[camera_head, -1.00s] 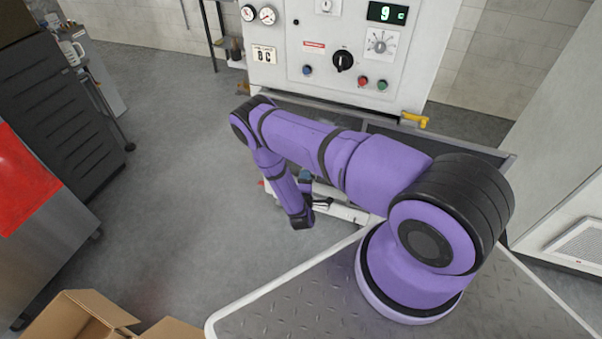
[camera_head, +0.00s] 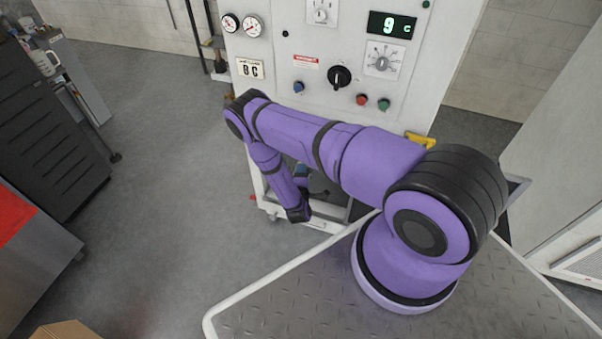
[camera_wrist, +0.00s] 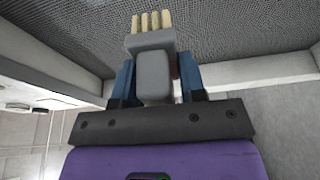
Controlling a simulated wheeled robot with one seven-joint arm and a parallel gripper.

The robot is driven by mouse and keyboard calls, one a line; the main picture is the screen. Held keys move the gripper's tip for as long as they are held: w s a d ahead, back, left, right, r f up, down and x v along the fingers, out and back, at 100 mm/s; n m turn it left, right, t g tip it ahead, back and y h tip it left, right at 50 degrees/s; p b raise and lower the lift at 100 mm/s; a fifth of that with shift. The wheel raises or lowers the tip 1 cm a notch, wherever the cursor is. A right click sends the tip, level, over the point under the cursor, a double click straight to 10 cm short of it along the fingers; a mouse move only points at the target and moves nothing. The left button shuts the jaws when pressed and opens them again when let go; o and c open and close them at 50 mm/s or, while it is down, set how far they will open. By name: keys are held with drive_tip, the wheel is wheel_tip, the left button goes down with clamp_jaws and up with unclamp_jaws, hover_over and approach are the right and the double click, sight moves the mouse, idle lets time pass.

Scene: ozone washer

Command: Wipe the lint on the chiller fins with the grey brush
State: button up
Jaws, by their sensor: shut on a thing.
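The grey brush (camera_wrist: 152,70) shows in the wrist view, with pale bristle tufts pointing to the top of the picture. My gripper (camera_wrist: 157,84) is shut on its grey body, a blue finger on each side. The chiller fins (camera_wrist: 235,25) appear as a dark, fine-ribbed surface beyond the bristles, inside a pale frame. I cannot tell whether the bristles touch the fins. No lint can be made out. In the head view, the white chiller (camera_head: 318,60) stands ahead, and my arm hides most of its lower part and the fins.
The chiller's front has a black knob (camera_head: 339,76), coloured buttons and a yellow handle (camera_head: 420,139). A dark cabinet (camera_head: 45,115) and a metal unit with a red top (camera_head: 14,214) stand at left. A pale cabinet (camera_head: 560,150) is close at right. Floor between is clear.

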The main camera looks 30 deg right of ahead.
drive_tip(key=w+d, duration=0.4)
drive_tip(key=d, duration=0.1)
idle(0.5)
drive_tip(key=shift+w+d, duration=0.65)
drive_tip(key=shift+d, duration=0.25)
idle(1.0)
drive_tip(key=s+d, duration=0.9)
drive_tip(key=s, duration=0.2)
drive_tip(key=shift+r, duration=0.15)
idle(1.5)
drive_tip(key=w+a+r, duration=0.1)
drive_tip(key=w+a, duration=0.6)
drive_tip(key=w, duration=0.1)
drive_tip(key=shift+w+r, duration=0.15)
idle(1.3)
